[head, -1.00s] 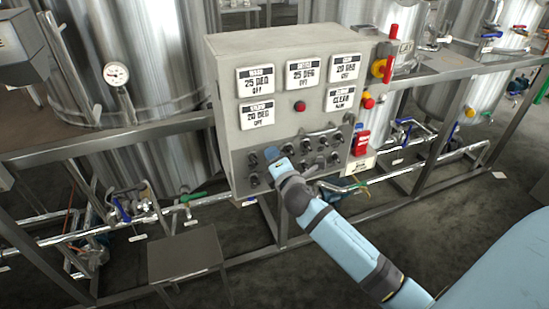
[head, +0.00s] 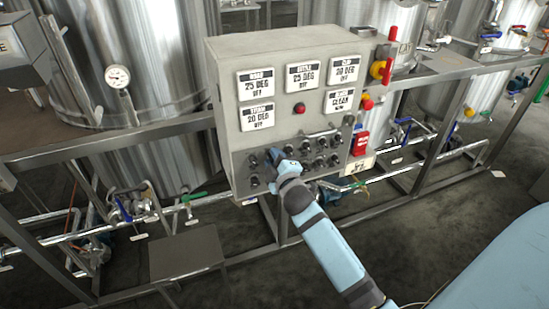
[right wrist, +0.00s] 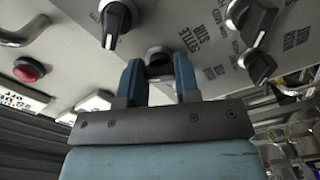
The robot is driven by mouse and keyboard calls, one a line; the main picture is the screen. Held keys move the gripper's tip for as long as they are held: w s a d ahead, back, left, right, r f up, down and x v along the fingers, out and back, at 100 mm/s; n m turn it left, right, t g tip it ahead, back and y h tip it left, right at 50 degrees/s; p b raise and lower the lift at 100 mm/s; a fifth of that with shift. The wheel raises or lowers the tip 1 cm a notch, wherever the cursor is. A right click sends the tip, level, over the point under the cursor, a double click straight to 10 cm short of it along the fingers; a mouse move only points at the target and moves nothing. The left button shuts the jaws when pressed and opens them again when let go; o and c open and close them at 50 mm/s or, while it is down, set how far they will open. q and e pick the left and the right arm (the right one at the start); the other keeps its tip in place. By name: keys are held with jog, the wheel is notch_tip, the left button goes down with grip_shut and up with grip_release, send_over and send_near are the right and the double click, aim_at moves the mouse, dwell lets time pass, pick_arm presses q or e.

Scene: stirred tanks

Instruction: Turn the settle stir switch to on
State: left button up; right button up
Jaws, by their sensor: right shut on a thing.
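The grey control box (head: 228,150) has rows of black rotary switches on the lower part of its sloped face. My right gripper (head: 276,157) is at the left-middle of these rows. In the right wrist view my right gripper (right wrist: 158,70) has its two blue fingers shut on a dark round switch knob (right wrist: 158,54). Printed lettering beside it seems to read SETTLE STIR (right wrist: 200,32). The fingers hide most of the knob, so its pointer cannot be read. My left gripper is not in view.
Neighbouring black switches (right wrist: 116,22) stand close by. A red button (head: 299,108) and several white displays (head: 303,74) sit above. Steel tanks (head: 140,60) and pipes surround the box.

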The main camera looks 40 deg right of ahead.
jog(key=shift+m, duration=0.6)
jog(key=o, duration=0.9)
jog(key=shift+s, duration=0.1)
jog(key=v, duration=1.3)
jog(key=shift+s+b, duration=0.35)
jog(key=shift+f, duration=0.1)
